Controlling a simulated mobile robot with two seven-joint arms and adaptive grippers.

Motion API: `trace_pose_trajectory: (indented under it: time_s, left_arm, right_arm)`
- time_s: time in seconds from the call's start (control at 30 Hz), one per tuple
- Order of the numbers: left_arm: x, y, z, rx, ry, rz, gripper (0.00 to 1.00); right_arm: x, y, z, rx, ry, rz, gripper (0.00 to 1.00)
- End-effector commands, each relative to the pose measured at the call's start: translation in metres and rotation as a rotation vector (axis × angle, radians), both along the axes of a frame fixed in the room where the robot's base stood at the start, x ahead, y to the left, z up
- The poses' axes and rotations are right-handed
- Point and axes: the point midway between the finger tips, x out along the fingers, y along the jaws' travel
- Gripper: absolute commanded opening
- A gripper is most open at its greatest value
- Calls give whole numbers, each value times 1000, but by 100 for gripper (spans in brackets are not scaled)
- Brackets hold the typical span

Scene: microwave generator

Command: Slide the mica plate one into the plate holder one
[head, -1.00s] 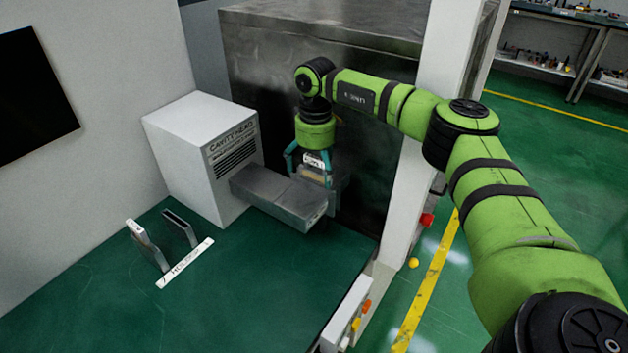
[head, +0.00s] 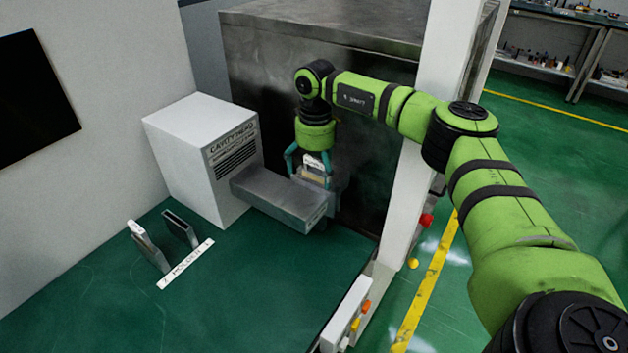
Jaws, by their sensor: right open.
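My right gripper (head: 311,168) points down at the far end of the grey metal duct, beside its top edge. Its teal fingers are open around a small pale, tan-edged piece (head: 313,177). It may be mica plate one, but it is partly hidden by the fingers, and I cannot tell if they touch it. A holder with two slim uprights, one pale (head: 148,247) and one dark (head: 181,229), stands on the green surface at the left. A white label strip (head: 186,264) lies in front of it. Which holder is number one is not readable. My left gripper is not in view.
A white box marked "CAVITY HEAD" (head: 205,155) stands behind the metal duct (head: 275,195). A large dark metal cabinet (head: 350,100) rises behind my gripper. A white post (head: 410,180) stands close to my right arm. The green surface (head: 220,310) in front is clear.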

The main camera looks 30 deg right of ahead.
Motion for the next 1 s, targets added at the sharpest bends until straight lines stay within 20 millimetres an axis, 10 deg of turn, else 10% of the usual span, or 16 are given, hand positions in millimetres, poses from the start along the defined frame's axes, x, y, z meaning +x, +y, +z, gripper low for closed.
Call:
trace_pose_trajectory:
  time_s: [0.23,0.5,1.0]
  left_arm:
    - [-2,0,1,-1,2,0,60]
    - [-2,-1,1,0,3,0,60]
    - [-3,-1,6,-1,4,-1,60]
  right_arm:
    - [0,0,0,0,0,0,100]
    - [0,0,0,-1,1,0,0]
    - [1,-1,6,-2,-5,-2,0]
